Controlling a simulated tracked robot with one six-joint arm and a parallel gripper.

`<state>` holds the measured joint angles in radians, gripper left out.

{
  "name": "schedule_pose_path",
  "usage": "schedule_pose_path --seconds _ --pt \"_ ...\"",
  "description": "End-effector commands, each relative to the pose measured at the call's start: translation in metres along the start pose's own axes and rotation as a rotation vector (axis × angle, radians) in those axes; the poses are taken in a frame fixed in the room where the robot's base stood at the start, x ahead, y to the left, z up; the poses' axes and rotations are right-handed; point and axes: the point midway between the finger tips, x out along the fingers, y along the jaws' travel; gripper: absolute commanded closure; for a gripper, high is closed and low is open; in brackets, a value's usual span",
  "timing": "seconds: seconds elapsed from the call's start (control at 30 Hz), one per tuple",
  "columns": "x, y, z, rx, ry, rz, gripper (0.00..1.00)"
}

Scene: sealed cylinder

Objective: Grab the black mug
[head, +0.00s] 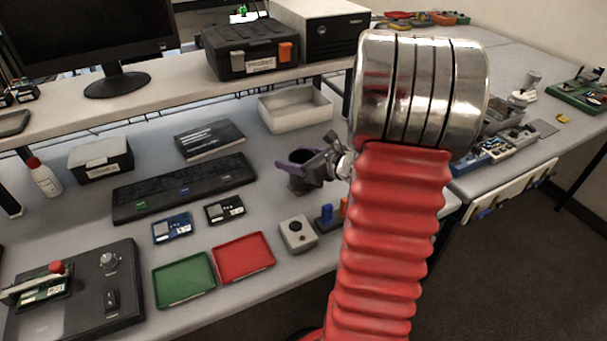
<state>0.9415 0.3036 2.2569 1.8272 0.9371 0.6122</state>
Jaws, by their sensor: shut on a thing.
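The black mug (302,183) is in the head view, near the middle of the workbench, left of my arm's large metal joint. My gripper (308,168) reaches in from the right and is shut on the mug at its upper part. The jaws and a purple part of the gripper cover some of the rim and side. The mug looks about upright. I cannot tell whether its base touches the bench. My red ribbed arm and metal joint hide the bench to the right of the mug.
A white bin (296,107) and a dark book (209,139) lie behind. A black keyboard (184,188) is to the left. A grey box with a button (298,234) and a red tray (243,257) are in front. A raised shelf (180,96) runs along the back.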

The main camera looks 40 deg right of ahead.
Motion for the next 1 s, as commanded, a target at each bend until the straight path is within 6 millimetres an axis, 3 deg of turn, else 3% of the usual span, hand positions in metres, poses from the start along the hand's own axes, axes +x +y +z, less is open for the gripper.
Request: schedule_pose_path --seconds 0.3,0.67,1.0 --pt "0.0 0.0 0.0 0.0 0.0 0.0 0.71" --pt "-0.002 0.0 0.005 -0.002 -0.002 0.0 0.71" --pt "-0.018 -0.001 0.045 -0.006 -0.004 -0.002 0.71"
